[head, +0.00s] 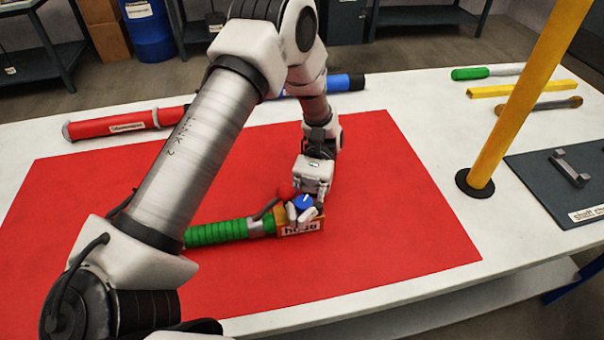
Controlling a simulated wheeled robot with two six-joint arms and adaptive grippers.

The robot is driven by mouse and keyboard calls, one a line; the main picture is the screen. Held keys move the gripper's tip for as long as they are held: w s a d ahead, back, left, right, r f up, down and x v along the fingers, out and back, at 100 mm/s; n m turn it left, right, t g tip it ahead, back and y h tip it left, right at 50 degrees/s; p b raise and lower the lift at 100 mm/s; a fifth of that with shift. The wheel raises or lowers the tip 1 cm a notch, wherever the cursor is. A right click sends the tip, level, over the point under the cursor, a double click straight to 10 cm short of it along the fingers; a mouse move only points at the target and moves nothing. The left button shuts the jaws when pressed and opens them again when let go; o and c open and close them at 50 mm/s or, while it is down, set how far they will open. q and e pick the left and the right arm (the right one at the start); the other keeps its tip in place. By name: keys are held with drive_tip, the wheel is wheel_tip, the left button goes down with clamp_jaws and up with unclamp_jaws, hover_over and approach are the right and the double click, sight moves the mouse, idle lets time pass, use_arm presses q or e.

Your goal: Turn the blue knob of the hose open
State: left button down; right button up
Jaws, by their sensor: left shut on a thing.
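The hose lies on the red mat (400,215). Its green ribbed tube (217,232) runs left and passes partly behind my left arm. Its right end is an orange-brown block (313,229) with a white label that reads like "hose". The blue knob (303,202) sits on top of this block, with a small white mark on it. My right gripper is not in view.
A yellow post (522,100) rises from a black base on the white table (420,95). A red tube (120,124) lies at the back left. Several tools lie at the back right, beside a dark labelled panel (535,170). The right part of the mat is clear.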

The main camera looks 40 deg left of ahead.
use_arm(q)
drive_tip(key=shift+a+m+g+y+p, duration=0.15)
drive_tip(key=shift+m+g+y+p, duration=0.45)
drive_tip(key=shift+y, duration=0.5)
drive_tip(key=c, duration=1.2)
unclamp_jaws()
